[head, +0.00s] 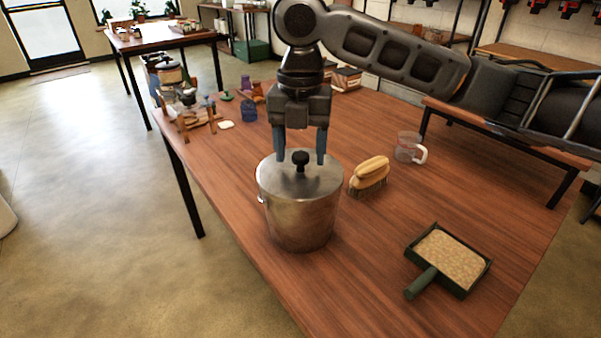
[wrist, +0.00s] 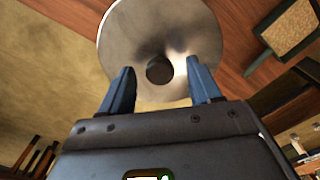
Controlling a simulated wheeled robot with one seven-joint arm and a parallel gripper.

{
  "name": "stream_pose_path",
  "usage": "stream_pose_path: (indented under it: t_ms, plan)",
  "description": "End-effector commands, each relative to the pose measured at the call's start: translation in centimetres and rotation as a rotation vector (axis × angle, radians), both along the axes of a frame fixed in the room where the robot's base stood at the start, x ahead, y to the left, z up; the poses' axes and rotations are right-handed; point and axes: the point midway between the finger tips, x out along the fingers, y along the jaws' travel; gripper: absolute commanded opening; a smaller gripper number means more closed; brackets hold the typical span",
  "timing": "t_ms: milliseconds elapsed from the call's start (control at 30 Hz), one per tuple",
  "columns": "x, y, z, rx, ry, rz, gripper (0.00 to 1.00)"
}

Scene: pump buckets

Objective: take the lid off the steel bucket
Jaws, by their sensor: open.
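The steel bucket (head: 301,220) stands upright near the left edge of the wooden table. Its round steel lid (head: 272,177) sits on top, with a black knob (head: 300,159) at the centre. My gripper (head: 300,158) is above the lid, pointing down, with its blue fingers apart on either side of the knob. I cannot tell whether the fingers touch the knob.
A yellow brush (head: 369,173) lies just right of the bucket. A clear measuring cup (head: 408,148) and a green-framed tray with a handle (head: 450,259) are farther right. Several small items, including a blue jar (head: 249,111), stand at the table's far left. The table front is clear.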

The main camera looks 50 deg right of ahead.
Motion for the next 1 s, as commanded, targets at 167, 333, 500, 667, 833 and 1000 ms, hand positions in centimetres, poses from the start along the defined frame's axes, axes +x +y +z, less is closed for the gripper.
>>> stream_pose_path:
  t_ms: [167, 333, 500, 667, 833, 1000]
  plan:
    - [0.01, -0.01, 0.02, 0.000, 0.000, 0.000, 0.61]
    - [0.01, -0.01, 0.03, 0.000, 0.000, 0.000, 0.45]
    - [0.01, -0.01, 0.04, 0.000, 0.000, 0.000, 0.28]
    - [0.01, 0.00, 0.05, 0.001, -0.001, 0.000, 0.13]
    - [0.01, 0.00, 0.05, 0.001, -0.001, 0.000, 0.00]
    - [0.02, -0.01, 0.07, 0.001, -0.001, 0.000, 0.00]
